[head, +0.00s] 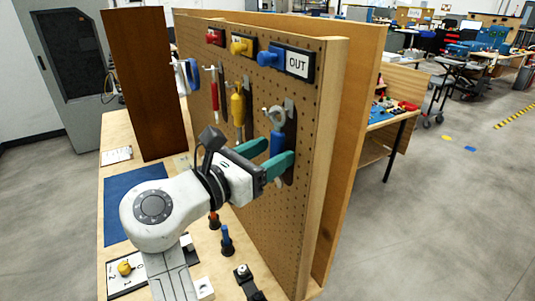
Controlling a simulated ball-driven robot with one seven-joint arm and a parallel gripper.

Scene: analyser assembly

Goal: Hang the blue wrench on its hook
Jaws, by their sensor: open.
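The blue wrench (277,143) is upright at the right part of the pegboard, its grey head up at a metal hook (289,104) and its blue handle down. A dark outline (292,135) shows on the board behind it. From this angle I cannot tell whether its head is over the hook. My gripper (279,154) is open, with one teal finger on each side of the blue handle. The lower end of the handle is partly hidden by the fingers, and contact with them is unclear.
The pegboard (312,190) also holds a yellow-handled tool (237,110) and a red-handled tool (214,88) to the left. Red, yellow and blue pieces and an OUT sign (298,64) sit along its top. A tall brown panel (143,85) stands left. Small screwdrivers (227,241) stand on the bench below.

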